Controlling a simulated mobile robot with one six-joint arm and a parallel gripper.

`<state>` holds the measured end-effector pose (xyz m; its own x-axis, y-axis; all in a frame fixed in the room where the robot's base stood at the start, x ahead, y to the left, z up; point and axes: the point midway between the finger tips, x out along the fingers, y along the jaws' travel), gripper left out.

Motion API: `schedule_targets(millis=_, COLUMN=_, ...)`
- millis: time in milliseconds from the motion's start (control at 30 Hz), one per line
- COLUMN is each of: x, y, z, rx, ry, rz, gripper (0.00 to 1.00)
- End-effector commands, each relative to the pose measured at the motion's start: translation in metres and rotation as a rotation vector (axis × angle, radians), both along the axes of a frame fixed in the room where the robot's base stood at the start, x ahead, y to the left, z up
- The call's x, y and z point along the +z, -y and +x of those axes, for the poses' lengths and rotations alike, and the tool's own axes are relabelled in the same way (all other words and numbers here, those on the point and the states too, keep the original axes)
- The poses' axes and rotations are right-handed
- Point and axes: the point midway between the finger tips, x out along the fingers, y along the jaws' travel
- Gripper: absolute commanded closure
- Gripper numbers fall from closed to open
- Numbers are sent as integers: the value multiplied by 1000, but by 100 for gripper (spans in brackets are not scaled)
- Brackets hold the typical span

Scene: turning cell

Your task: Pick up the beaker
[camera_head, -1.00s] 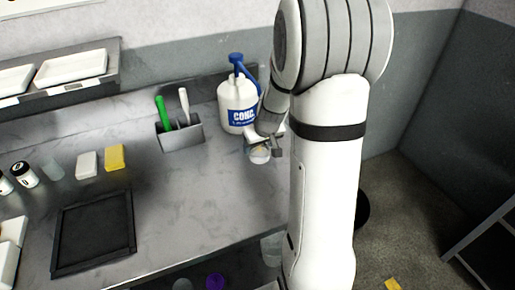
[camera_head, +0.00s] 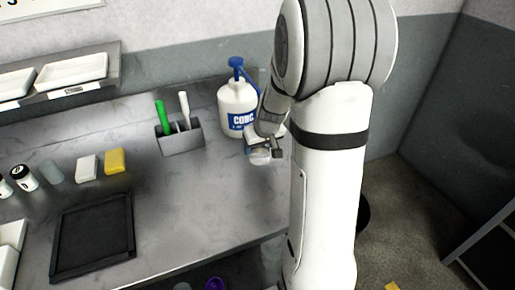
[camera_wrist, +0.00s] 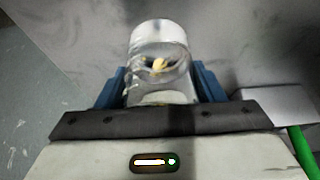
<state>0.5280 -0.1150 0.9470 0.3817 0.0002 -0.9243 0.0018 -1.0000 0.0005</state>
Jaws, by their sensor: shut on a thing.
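The beaker is a clear glass vessel, seen in the wrist view (camera_wrist: 160,45) between the blue fingers of my gripper (camera_wrist: 160,82). The fingers are shut on its sides. A small yellowish shape shows through the glass; I cannot tell whether it is inside or behind. In the head view the beaker (camera_head: 260,157) is small below my gripper (camera_head: 264,148), over the right part of the bench, in front of the white bottle. I cannot tell whether its base touches the bench.
A white bottle with a blue top (camera_head: 237,100) stands close behind my gripper. A grey holder (camera_head: 181,140) with green and white tools is left of it. A black tray (camera_head: 92,237), yellow block (camera_head: 116,161) and white block (camera_head: 87,167) lie further left. The bench middle is clear.

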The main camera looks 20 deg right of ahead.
Motion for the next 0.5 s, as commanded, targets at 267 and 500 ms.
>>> schedule_targets(millis=267, x=24, y=0, z=1, rx=0, ry=4, rz=-1, gripper=71)
schedule_targets(millis=500, x=24, y=1, z=-24, rx=-1, ry=3, rz=-1, gripper=71)
